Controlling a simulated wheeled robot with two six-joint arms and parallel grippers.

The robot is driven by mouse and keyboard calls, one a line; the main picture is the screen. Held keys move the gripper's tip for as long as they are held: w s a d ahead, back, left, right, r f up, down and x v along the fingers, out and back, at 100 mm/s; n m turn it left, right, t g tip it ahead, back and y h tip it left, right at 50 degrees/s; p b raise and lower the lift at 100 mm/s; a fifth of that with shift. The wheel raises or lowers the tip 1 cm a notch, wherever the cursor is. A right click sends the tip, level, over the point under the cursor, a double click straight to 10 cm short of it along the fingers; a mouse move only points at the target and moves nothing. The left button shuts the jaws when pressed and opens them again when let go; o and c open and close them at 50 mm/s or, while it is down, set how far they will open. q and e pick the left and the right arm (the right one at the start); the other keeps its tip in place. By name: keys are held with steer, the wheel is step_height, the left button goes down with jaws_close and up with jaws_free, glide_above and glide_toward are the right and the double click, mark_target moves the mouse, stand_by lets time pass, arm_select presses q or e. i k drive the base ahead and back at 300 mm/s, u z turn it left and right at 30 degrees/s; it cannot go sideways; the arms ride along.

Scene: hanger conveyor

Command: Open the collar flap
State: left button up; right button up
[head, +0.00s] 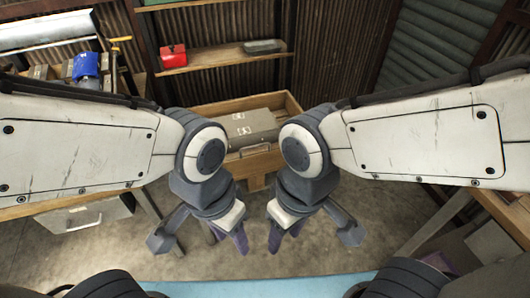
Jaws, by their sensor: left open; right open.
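My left gripper (227,237) hangs at the centre of the head view, pointing down, with its dark fingers apart and nothing between them. My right gripper (286,235) hangs close beside it on the right, also open and empty. The two are a small gap apart. I cannot make out a collar or a flap in this view. A light blue surface (270,287) crosses the bottom edge below both grippers; only a strip of it shows, and I cannot tell what it is.
A wooden crate (285,101) holding a grey case (250,128) stands behind the grippers. A shelf (225,57) with a red box (173,56) is on the back wall. A workbench with a blue object (86,65) is at left. Bare floor (175,265) shows below the grippers.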

mark_target(241, 167)
steer(key=k, duration=1.3)
steer(key=u, duration=0.5)
steer(key=i, duration=0.6)
steer(key=u, duration=0.5)
steer(key=i, duration=1.45)
steer(key=z, duration=0.95)
steer(key=i, duration=0.2)
steer(key=z, duration=0.2)
